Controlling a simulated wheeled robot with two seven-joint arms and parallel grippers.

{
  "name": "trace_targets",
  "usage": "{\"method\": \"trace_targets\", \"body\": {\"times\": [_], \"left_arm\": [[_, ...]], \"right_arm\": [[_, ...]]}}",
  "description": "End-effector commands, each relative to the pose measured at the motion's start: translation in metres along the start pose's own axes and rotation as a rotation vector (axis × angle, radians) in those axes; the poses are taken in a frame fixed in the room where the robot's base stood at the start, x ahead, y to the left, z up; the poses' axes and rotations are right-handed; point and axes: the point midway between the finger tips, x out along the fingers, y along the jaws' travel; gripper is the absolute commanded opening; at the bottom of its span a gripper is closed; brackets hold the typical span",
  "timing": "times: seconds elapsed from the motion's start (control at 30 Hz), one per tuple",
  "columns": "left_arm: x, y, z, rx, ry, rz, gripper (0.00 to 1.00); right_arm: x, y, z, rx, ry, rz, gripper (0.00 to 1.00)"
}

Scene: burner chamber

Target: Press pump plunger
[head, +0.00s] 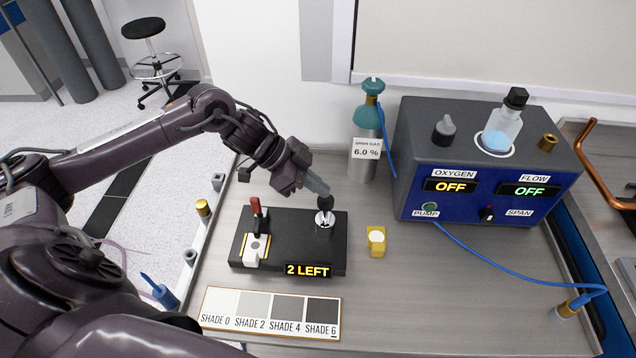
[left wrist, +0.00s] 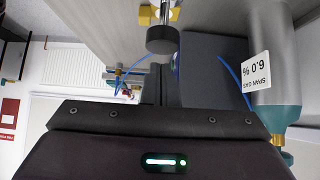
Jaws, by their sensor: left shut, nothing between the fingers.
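The pump plunger (head: 325,203) has a black knob on a silver stem and stands at the right end of a black pump block (head: 292,232). The block carries a display reading "2 LEFT". My left gripper (head: 318,188) is shut and empty, with its fingertips right at the top of the knob in the head view. I cannot tell whether they touch it. In the left wrist view the black knob (left wrist: 161,40) shows just beyond the fingertips (left wrist: 161,70). My right gripper is not in view.
A red-handled lever (head: 255,207) stands on the block's left side. A small yellow piece (head: 376,241) sits to its right. A shade card (head: 270,313) lies in front. The span gas bottle (head: 365,140) and the blue-fronted analyser (head: 485,170), both displays OFF, stand behind.

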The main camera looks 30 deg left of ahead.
Motion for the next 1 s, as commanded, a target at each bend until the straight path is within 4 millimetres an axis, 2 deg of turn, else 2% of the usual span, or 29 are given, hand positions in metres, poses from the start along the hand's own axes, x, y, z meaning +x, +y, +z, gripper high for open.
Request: {"method": "trace_targets", "body": {"times": [0.2,0.57,0.87,1.0], "left_arm": [[0.009,0.0,0.009,0.0,0.0,-0.002,0.0],[0.011,0.0,0.012,0.0,0.0,-0.001,0.0],[0.045,0.001,0.046,-0.004,0.0,0.003,0.0],[0.048,0.0,0.049,-0.002,-0.002,0.001,0.0]], "right_arm": [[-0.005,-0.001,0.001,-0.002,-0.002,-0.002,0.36],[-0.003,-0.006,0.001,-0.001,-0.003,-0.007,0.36],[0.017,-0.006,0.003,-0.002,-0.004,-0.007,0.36],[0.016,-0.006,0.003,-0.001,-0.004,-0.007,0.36]]}}
